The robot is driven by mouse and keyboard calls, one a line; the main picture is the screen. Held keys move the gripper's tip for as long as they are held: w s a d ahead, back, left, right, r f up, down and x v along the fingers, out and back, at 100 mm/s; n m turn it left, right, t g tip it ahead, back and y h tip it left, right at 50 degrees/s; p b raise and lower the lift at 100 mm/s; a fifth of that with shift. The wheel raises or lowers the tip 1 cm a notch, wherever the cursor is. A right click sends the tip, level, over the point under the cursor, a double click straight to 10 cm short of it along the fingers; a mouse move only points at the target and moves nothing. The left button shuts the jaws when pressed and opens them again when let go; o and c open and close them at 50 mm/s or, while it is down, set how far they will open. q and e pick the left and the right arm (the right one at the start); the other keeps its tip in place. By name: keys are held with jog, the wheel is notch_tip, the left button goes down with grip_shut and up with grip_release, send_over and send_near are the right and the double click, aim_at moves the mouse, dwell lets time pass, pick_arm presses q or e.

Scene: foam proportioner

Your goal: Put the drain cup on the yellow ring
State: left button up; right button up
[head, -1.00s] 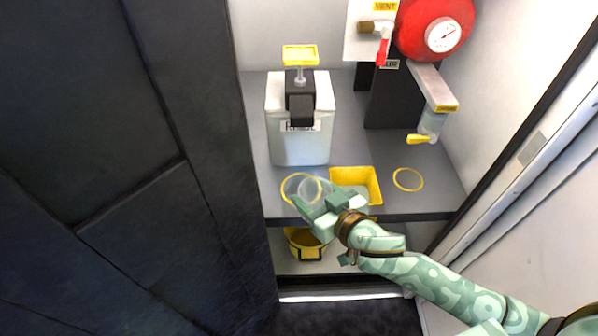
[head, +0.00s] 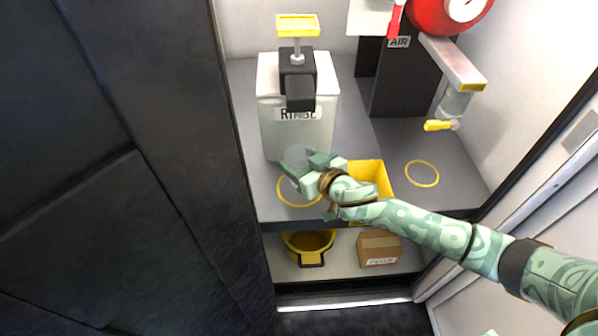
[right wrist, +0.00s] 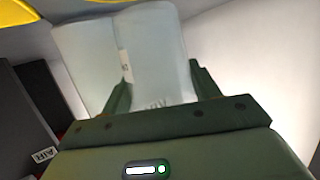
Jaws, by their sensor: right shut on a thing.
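My right gripper (head: 308,172) is shut on the drain cup (head: 298,156), a clear, whitish cup. The cup also shows between the fingers in the right wrist view (right wrist: 163,55). In the head view the cup overlaps the lower front of the rinse tank and the far side of a yellow ring (head: 284,201) on the shelf. The gripper hides part of that ring's far side. The cup appears held above the shelf; its exact height is unclear. A second yellow ring (head: 421,186) lies bare at the right. My left gripper is not in view.
The white rinse tank (head: 290,142) with a yellow-topped pump stands behind the cup. A spout with a yellow lever (head: 438,125) overhangs the right side. A yellow bucket (head: 309,242) and a cardboard box (head: 379,247) sit below.

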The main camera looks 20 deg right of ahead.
notch_tip(320, 180, down, 4)
jog(key=shift+r+b, duration=0.15)
jog(key=shift+b, duration=0.85)
jog(key=shift+r, duration=0.25)
jog(key=o, duration=1)
jog(key=shift+f, duration=0.1)
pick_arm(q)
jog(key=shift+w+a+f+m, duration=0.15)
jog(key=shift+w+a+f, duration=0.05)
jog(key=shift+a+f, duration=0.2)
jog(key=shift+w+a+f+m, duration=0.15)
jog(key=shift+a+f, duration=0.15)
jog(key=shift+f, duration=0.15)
pick_arm(e)
jog(key=shift+s+d+r+p, duration=0.1)
jog(key=shift+s+r+p, duration=0.15)
jog(key=shift+s+p, duration=0.1)
pick_arm(q)
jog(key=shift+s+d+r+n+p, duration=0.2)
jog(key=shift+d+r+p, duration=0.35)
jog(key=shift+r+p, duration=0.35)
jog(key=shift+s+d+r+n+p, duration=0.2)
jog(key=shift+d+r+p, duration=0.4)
jog(key=shift+p, duration=0.45)
pick_arm(e)
jog(key=shift+v, duration=5.6)
